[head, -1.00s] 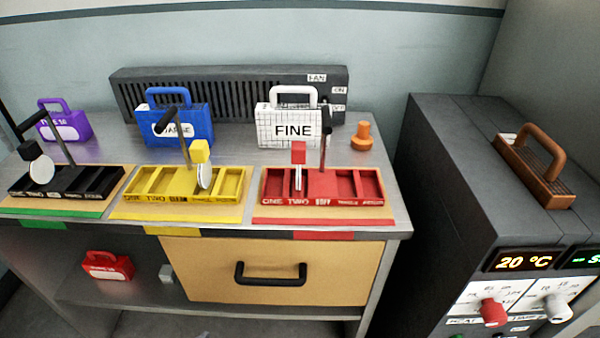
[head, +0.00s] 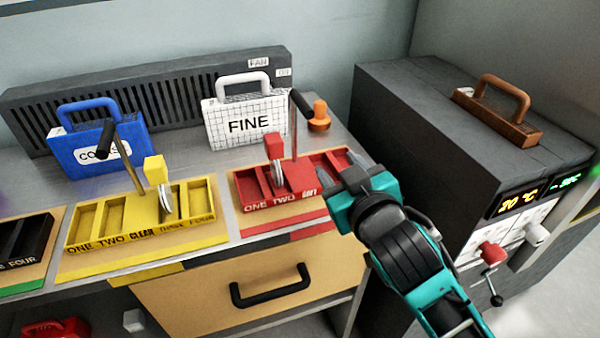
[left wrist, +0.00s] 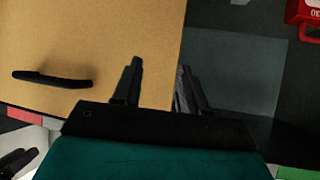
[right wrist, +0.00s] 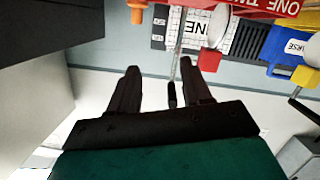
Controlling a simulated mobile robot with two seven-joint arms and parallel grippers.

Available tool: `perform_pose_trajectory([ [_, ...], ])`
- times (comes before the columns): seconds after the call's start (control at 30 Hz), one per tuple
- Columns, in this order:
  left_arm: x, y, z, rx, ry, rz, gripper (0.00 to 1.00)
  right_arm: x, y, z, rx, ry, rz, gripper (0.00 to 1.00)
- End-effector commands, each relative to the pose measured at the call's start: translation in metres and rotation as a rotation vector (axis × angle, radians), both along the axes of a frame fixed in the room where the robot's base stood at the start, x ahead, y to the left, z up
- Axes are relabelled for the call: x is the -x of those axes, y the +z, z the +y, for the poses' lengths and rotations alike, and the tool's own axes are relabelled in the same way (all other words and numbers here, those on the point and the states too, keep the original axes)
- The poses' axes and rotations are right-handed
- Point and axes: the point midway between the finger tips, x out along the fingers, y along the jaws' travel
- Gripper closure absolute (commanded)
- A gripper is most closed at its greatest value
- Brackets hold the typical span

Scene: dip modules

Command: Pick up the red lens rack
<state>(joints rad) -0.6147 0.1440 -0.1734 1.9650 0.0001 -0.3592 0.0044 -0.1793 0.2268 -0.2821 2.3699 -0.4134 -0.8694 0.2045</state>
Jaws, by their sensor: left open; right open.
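The red lens rack (head: 262,203) sits on its board at the right of the bench, with a red block and pale lenses. Its post carries a black grip (head: 301,103). My right gripper (head: 346,174) is open and empty at the rack's right end, hiding that end in the head view. The rack also shows upside down at the top of the right wrist view (right wrist: 285,8). There its black grip appears between the open fingers of my right gripper (right wrist: 163,72), nearer the right finger; contact is not visible. My left gripper (left wrist: 160,75) is open and empty by the drawer.
A yellow rack (head: 140,230) stands left of the red one, a black rack (head: 20,245) beyond. Blue (head: 95,150) and white FINE (head: 240,120) cases and an orange knob (head: 320,118) stand behind. A dark oven (head: 400,110) is close on the right. The drawer (head: 215,290) is shut.

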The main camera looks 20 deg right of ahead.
Motion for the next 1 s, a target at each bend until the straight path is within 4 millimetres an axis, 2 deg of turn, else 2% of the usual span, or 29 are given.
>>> perform_pose_trajectory([
  [0.03, 0.0, 0.001, 0.0, 0.001, -0.001, -0.002, 0.57, -0.012, 0.03, 0.007, 0.025, 0.026, -0.12, 0.51],
  [0.1, 0.0, 0.001, -0.001, 0.001, -0.001, -0.003, 0.57, -0.022, 0.071, 0.02, 0.061, 0.075, -0.288, 0.51],
  [0.17, 0.0, 0.001, -0.001, 0.002, 0.0, -0.002, 0.57, -0.026, 0.108, 0.036, 0.099, 0.133, -0.442, 0.51],
  [0.2, 0.0, 0.001, -0.001, 0.002, -0.001, -0.002, 0.57, -0.026, 0.133, 0.048, 0.133, 0.18, -0.551, 0.51],
  [0.3, 0.0, 0.001, -0.001, 0.002, -0.001, -0.001, 0.57, -0.013, 0.192, 0.088, 0.239, 0.335, -0.833, 0.51],
  [0.4, 0.001, 0.0, -0.001, 0.002, -0.001, 0.001, 0.57, 0.014, 0.232, 0.132, 0.381, 0.529, -1.084, 0.51],
  [0.43, 0.001, 0.0, -0.001, 0.002, -0.001, 0.001, 0.57, 0.023, 0.239, 0.146, 0.43, 0.591, -1.149, 0.51],
  [0.5, 0.001, -0.001, -0.001, 0.001, -0.001, 0.003, 0.57, 0.044, 0.246, 0.175, 0.56, 0.748, -1.279, 0.51],
  [0.57, 0.002, -0.002, 0.0, 0.0, 0.0, 0.006, 0.57, 0.059, 0.242, 0.197, 0.69, 0.888, -1.362, 0.51],
  [0.63, 0.003, -0.003, 0.0, -0.001, 0.0, 0.009, 0.57, 0.072, 0.23, 0.217, 0.859, 1.057, -1.422, 0.51],
  [0.73, 0.004, -0.004, 0.0, -0.002, 0.0, 0.013, 0.57, 0.076, 0.2, 0.232, 1.133, 1.293, -1.425, 0.51],
  [0.8, 0.004, -0.005, 0.001, -0.002, 0.001, 0.014, 0.57, 0.069, 0.176, 0.231, 1.345, 1.443, -1.362, 0.51],
  [0.87, 0.004, -0.005, 0.001, -0.002, 0.001, 0.014, 0.57, 0.057, 0.157, 0.222, 1.531, 1.559, -1.26, 0.51],
  [0.97, 0.004, -0.005, 0.001, -0.003, 0.002, 0.014, 0.57, 0.027, 0.135, 0.191, 1.836, 1.698, -0.997, 0.51],
  [1.0, 0.004, -0.005, 0.001, -0.003, 0.002, 0.014, 0.57, 0.013, 0.131, 0.174, 1.946, 1.732, -0.866, 0.51],
])
